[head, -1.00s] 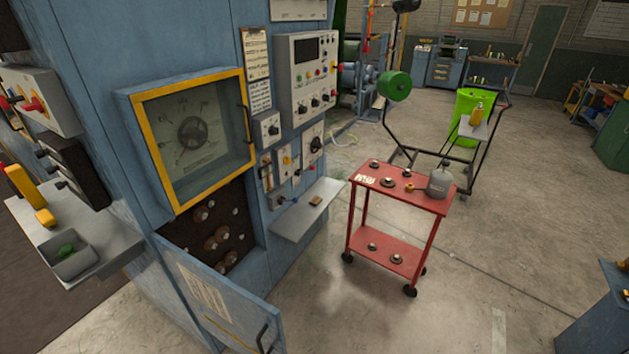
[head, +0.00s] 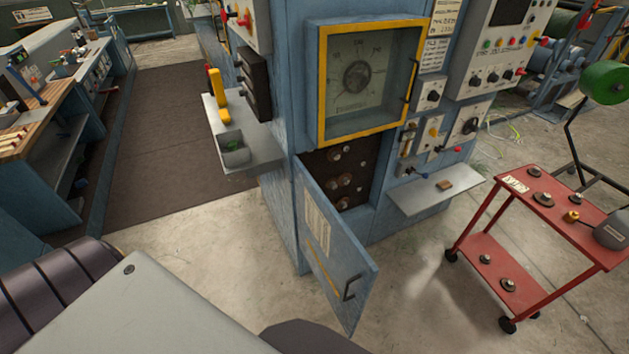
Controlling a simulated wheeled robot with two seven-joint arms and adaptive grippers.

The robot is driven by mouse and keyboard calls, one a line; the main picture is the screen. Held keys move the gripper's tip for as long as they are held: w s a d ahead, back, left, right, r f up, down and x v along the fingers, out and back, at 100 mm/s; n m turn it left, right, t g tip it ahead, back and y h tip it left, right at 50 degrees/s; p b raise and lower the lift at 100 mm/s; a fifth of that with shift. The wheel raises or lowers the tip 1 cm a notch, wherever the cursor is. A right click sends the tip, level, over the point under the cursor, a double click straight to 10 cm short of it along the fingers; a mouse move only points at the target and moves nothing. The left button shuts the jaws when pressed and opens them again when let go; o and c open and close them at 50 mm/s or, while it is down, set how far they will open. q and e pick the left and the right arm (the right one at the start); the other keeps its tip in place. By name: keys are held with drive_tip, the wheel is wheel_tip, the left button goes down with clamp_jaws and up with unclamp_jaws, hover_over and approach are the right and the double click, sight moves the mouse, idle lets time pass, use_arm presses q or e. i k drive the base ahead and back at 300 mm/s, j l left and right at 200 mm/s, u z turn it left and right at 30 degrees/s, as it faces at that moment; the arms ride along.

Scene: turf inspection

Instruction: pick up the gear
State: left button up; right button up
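Several small dark gear-like discs lie on the red cart at the right, with one (head: 543,199) on its top shelf and another (head: 508,284) on its lower shelf. A small brass-coloured piece (head: 572,216) sits on the top shelf beside a grey can (head: 612,232). More round gear-like parts (head: 345,179) are mounted in the dark opening of the blue cabinet, behind its open lower door. I cannot tell which of these is the gear meant. Neither gripper is in view. A grey panel and dark ribbed part at the bottom left look like my own body.
The blue cabinet (head: 286,215) stands in the middle, its lower door (head: 335,255) swung out over the floor. A small grey shelf (head: 425,200) juts out beside it. The red cart (head: 567,238) stands right of open concrete floor. A workbench (head: 40,150) is at the left.

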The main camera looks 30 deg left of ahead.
sight(536, 172)
drive_tip(key=u, duration=0.75)
drive_tip(key=z, duration=1.4)
drive_tip(key=i+l+u, duration=0.2)
drive_tip(key=l, duration=0.15)
